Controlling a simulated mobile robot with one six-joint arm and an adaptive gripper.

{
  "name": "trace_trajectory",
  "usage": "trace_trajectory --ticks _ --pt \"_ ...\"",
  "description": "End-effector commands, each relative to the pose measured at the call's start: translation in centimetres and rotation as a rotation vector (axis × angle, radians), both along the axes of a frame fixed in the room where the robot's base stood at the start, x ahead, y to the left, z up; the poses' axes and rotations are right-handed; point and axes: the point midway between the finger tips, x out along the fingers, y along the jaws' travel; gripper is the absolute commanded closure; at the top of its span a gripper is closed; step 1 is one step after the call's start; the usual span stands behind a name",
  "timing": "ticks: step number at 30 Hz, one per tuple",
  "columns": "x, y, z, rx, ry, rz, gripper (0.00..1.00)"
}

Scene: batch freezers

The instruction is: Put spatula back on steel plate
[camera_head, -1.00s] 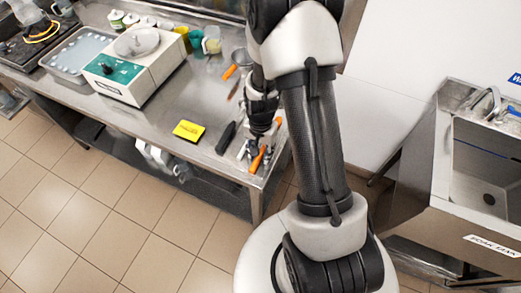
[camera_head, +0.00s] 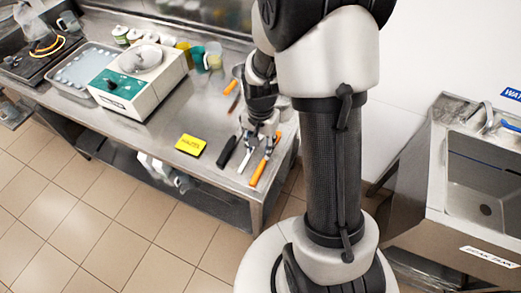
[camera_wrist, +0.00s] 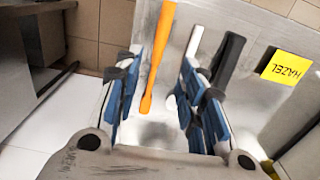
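My gripper (camera_head: 261,140) is over the front right end of the steel worktop (camera_head: 205,112), with fingers apart. In the wrist view my gripper (camera_wrist: 161,85) is open, with blue pads on either side. A long orange-handled tool (camera_head: 259,172) lies near the worktop's front edge; in the wrist view it (camera_wrist: 158,55) shows between the fingers, not visibly held. A thin pale tool (camera_head: 245,158) and a black-handled tool (camera_head: 227,150) lie left of it. I cannot tell which one is the spatula, and no separate steel plate is clear.
A yellow card (camera_head: 190,145) lies left of the tools. A white machine with a green panel (camera_head: 138,75), a tray (camera_head: 85,62) and cups (camera_head: 212,57) stand further back. A sink (camera_head: 485,180) is at the right.

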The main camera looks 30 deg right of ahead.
Motion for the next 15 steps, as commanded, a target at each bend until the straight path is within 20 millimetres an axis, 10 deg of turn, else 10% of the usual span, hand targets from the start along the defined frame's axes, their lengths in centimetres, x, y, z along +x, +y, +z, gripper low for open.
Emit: trace_trajectory --ticks 8,15 --pt "-1.0 1.9 7.8 -0.024 -0.088 0.17 0.64" --pt "-6.1 5.1 17.2 -0.077 -0.213 0.469 0.64"
